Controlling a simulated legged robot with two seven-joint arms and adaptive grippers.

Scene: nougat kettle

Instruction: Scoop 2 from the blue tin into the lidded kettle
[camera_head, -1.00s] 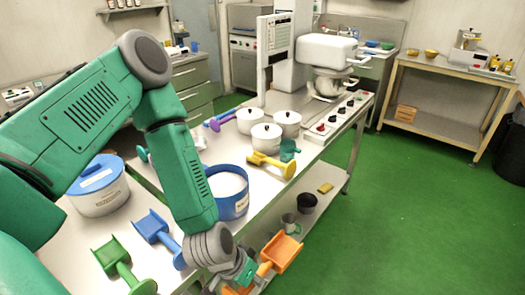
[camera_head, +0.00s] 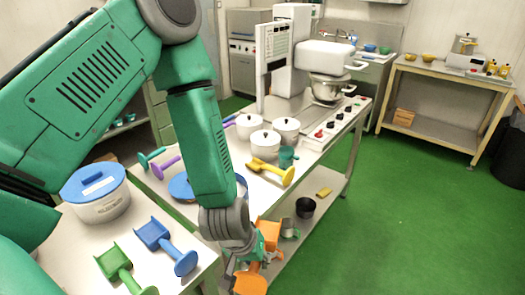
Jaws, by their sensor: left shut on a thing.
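My left gripper (camera_head: 243,262) is shut on an orange scoop (camera_head: 268,236), past the table's front edge. The scoop's pan is up and its orange grip end (camera_head: 250,284) shows below the fingers. The blue tin (camera_head: 241,186) is almost wholly hidden behind my left arm; only a bit of blue rim shows, so its contents are hidden. Three white lidded pots with dark knobs stand on the table: one at left (camera_head: 249,127), one in front (camera_head: 265,146), one at right (camera_head: 287,131). I cannot tell which is the lidded kettle. My right gripper is not in view.
A yellow scoop (camera_head: 274,172) and a teal cup (camera_head: 287,157) lie near the pots. A blue-lidded white tub (camera_head: 97,207), blue scoop (camera_head: 166,245) and green scoop (camera_head: 122,269) are on the near-left table. A lower shelf holds a dark pot (camera_head: 305,207). Green floor at right is clear.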

